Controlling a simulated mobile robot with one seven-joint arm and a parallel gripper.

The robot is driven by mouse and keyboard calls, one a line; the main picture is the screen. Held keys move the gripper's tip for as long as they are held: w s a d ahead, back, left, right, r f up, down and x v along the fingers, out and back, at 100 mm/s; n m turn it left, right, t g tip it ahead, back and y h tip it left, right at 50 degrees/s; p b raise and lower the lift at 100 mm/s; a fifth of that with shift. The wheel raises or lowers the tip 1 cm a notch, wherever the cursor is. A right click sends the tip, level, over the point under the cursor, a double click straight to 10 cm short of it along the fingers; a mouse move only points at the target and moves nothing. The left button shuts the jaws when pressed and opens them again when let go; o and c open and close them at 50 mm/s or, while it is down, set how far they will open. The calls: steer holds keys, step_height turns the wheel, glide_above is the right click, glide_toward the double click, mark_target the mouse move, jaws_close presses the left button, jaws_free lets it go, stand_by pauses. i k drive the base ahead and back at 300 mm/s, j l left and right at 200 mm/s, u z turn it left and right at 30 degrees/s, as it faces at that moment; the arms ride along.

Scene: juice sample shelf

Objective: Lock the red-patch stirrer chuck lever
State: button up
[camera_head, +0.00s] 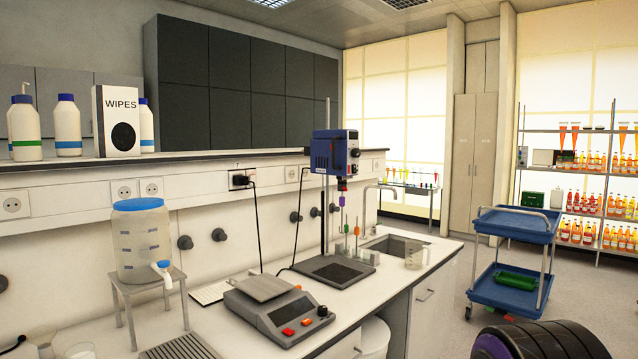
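A blue overhead stirrer (333,152) is mounted on an upright metal rod above a dark base plate (338,271) on the bench. Below its head hangs a chuck with a red patch (341,185). A purple piece (341,199) sits just under the red patch. The lever is too small to make out, so I cannot tell its position. My gripper is not in view.
A hotplate-like device (278,309) stands on the bench in front of the stirrer. A blue cart (515,225) stands on the floor at right.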

mark_target(341, 185)
steer(key=i+l, duration=0.8)
steer(key=l+z, duration=0.05)
steer(key=l, duration=0.05)
